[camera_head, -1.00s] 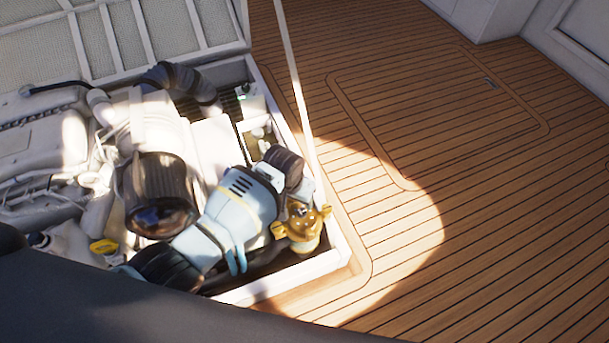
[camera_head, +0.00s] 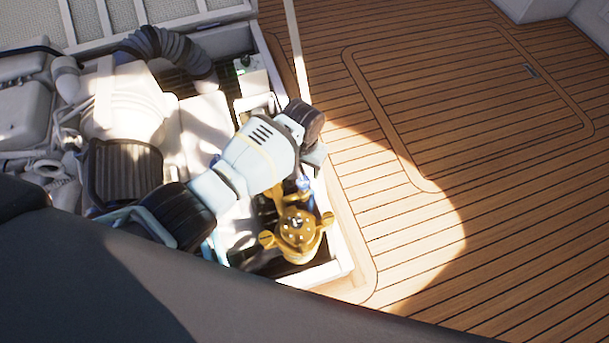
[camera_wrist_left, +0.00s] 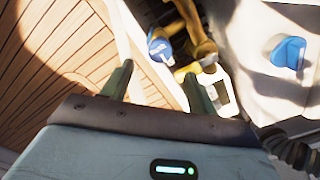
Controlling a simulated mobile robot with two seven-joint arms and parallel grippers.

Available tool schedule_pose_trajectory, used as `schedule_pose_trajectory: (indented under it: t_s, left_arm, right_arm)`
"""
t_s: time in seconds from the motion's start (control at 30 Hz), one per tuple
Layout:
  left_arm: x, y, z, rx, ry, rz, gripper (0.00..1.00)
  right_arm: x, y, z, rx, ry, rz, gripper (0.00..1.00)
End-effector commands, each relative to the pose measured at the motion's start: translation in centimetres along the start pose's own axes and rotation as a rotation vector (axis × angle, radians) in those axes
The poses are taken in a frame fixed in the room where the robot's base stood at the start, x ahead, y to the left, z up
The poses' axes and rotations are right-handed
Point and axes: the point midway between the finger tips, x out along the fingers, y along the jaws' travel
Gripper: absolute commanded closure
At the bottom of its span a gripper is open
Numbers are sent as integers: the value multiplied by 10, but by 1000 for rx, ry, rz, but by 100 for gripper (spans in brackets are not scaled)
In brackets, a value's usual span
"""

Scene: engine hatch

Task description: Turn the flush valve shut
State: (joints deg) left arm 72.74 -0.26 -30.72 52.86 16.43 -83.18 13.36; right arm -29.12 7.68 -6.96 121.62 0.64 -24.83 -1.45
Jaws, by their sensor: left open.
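A small blue valve handle (camera_head: 303,184) shows in the head view beside the brass strainer (camera_head: 297,232), just below my left gripper (camera_head: 313,156). In the left wrist view a round blue handle (camera_wrist_left: 160,47) sits on brass pipework (camera_wrist_left: 196,30), beyond and roughly between the fingertips. My left gripper (camera_wrist_left: 158,73) is open there, its two greenish fingers apart with nothing between them. A second blue handle (camera_wrist_left: 288,52) is on a white surface to the right. I cannot tell from its looks which is the flush valve. My right gripper is not in view.
The engine (camera_head: 125,105) fills the hatch left of the arm, with a black ribbed hose (camera_head: 165,48) at the back. The white hatch rim (camera_head: 325,272) and a thin white strut (camera_head: 295,50) stand close by. The teak deck (camera_head: 450,130) at right is clear.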

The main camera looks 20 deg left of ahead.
Motion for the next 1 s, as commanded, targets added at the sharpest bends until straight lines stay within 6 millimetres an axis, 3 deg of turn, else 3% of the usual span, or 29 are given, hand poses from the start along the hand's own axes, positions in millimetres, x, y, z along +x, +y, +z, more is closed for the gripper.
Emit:
schedule_pose_trajectory:
  t_s: [0.5,0.97,1.0]
  left_arm:
    - [68,0,1,0,-3,1,41]
    - [77,0,0,0,0,0,41]
    - [77,0,0,0,0,0,45]
  right_arm:
    - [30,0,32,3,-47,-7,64]
    - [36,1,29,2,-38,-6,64]
    - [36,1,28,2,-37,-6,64]
